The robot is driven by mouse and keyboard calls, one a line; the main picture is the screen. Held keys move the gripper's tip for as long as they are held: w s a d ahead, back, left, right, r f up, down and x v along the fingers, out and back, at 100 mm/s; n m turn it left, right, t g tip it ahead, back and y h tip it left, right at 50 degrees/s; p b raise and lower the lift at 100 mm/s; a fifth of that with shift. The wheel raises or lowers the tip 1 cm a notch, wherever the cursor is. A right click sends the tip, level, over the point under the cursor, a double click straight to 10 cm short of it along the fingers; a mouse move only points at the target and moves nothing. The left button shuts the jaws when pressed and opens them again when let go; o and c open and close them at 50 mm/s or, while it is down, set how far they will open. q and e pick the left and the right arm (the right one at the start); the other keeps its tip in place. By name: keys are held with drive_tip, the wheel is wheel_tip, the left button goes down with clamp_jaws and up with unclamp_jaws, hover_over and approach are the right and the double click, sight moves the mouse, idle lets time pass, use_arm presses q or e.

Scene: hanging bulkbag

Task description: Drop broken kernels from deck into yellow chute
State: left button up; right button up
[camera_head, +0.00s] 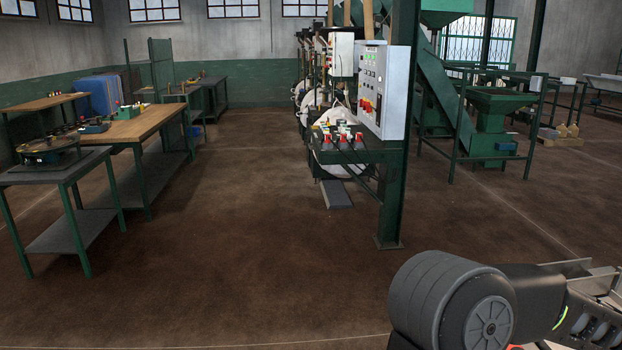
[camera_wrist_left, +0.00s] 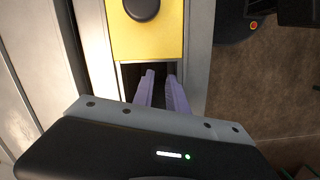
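In the left wrist view, a yellow panel (camera_wrist_left: 148,42) with a round black knob (camera_wrist_left: 141,8) lies at the top. Below its edge is a dark rectangular opening (camera_wrist_left: 126,80) in a grey frame. My left gripper (camera_wrist_left: 161,75) has two pale purple fingers reaching over or into this opening, just below the yellow edge. The fingers are apart with a dark gap between them, and I see nothing held there. I cannot make out broken kernels or a deck in either view. I cannot tell whether the yellow panel belongs to the chute. My right gripper is not seen.
Workbenches (camera_head: 140,125) stand left, green machinery (camera_head: 490,120) right. The brown floor (camera_head: 230,240) is clear. Part of my arm fills the bottom right.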

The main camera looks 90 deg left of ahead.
use_arm(q)
drive_tip(key=shift+s+f, duration=0.1)
drive_tip(key=shift+s, duration=0.1)
wheel_tip(320, 180, up, 8)
drive_tip(key=a, duration=0.1)
drive_tip(key=shift+w, duration=0.25)
idle(0.9)
